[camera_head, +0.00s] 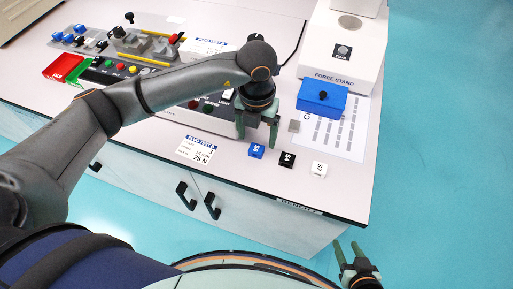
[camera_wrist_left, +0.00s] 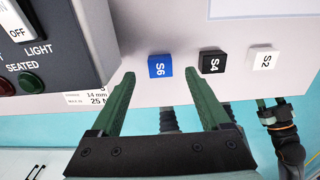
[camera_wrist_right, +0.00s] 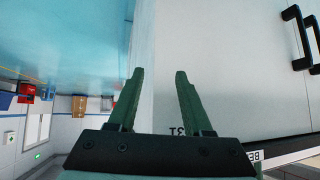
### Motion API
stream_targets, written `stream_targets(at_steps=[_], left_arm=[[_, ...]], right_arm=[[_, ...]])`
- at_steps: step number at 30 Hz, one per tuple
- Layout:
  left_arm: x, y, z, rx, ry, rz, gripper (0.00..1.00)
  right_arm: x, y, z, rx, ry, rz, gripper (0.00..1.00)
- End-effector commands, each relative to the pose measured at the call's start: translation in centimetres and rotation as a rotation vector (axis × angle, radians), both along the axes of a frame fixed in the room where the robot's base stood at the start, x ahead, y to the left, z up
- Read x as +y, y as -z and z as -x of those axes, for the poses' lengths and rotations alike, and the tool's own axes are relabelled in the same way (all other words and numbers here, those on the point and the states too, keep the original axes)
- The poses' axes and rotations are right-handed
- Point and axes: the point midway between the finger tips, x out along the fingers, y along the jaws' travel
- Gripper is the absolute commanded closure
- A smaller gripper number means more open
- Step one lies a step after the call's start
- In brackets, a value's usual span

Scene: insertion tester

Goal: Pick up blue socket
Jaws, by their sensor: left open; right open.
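The blue socket (camera_head: 256,151) is a small blue cube on the white bench top near its front edge. In the left wrist view the blue socket (camera_wrist_left: 160,66), marked S6, lies just beyond and between the fingertips. My left gripper (camera_head: 257,128) is open and empty above the bench, behind the blue socket; its fingers also show in the left wrist view (camera_wrist_left: 160,80). My right gripper (camera_head: 347,249) is open and empty, off the bench beyond its front right corner. The right wrist view shows its fingers (camera_wrist_right: 160,75) facing the cabinet side.
A black socket (camera_head: 287,159) and a white socket (camera_head: 319,169) stand in a row right of the blue one. A grey block (camera_head: 294,126) and a blue box (camera_head: 322,98) sit behind, by the force stand (camera_head: 340,55). A control panel (camera_wrist_left: 40,50) is close left.

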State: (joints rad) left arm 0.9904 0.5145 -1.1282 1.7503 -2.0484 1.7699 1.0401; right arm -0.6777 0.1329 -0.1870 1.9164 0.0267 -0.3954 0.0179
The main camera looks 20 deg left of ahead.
Motion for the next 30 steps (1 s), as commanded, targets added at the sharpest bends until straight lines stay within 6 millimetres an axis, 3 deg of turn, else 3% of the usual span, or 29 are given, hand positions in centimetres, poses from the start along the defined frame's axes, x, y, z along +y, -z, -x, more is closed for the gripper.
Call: stream_targets(at_steps=[6,16,30], left_arm=[[0.0,3.2,0.4,0.004,-0.001,0.000,0.20],[0.0,3.8,0.3,0.001,0.000,0.001,0.21],[0.0,3.7,0.3,0.001,0.000,0.002,0.74]], right_arm=[[-0.1,-0.3,0.0,0.000,0.002,0.001,0.50],[-0.1,-0.2,0.0,0.001,0.004,0.001,0.50],[-0.1,-0.2,0.1,0.002,0.004,0.002,0.50]])
